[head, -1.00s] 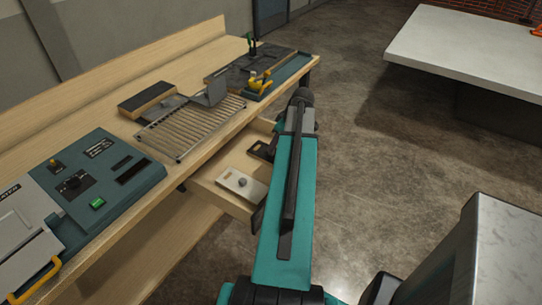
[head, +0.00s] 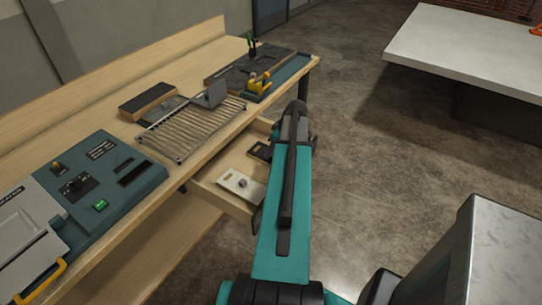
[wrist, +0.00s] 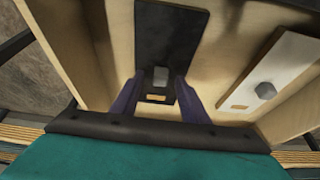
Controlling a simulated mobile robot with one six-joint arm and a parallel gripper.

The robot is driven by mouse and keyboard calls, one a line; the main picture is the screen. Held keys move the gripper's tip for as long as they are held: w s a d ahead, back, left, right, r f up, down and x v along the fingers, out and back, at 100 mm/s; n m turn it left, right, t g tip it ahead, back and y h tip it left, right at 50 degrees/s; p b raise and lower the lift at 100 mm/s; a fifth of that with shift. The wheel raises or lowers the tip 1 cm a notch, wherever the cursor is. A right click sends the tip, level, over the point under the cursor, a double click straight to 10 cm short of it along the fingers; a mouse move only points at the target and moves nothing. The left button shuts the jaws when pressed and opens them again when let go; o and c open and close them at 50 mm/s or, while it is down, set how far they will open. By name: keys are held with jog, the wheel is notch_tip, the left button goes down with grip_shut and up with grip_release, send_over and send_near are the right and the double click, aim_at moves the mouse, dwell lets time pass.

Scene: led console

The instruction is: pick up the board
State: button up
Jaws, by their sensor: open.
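In the wrist view two flat plates lie in an open wooden drawer. A black plate (wrist: 168,38) with a grey block and a small gold label is between my gripper's fingers. A pale plate (wrist: 287,72) with a round knob and a gold label lies to its right. I cannot tell for certain which one is the board. My gripper (wrist: 157,82) is open, one purple finger on each side of the black plate's near end; contact is unclear. In the head view my arm hides the gripper, but the pale plate (head: 242,186) shows in the drawer.
The drawer (head: 222,196) juts from under the wooden bench; its walls are close around my gripper. On the bench are a teal console (head: 128,190), a ribbed rack (head: 190,132) and a yellow-handled clamp (head: 258,84). A white table (head: 470,50) stands at the back right.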

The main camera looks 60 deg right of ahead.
jog(key=shift+w+f, duration=0.1)
jog(key=shift+f, duration=0.1)
dwell(0.5)
grip_shut()
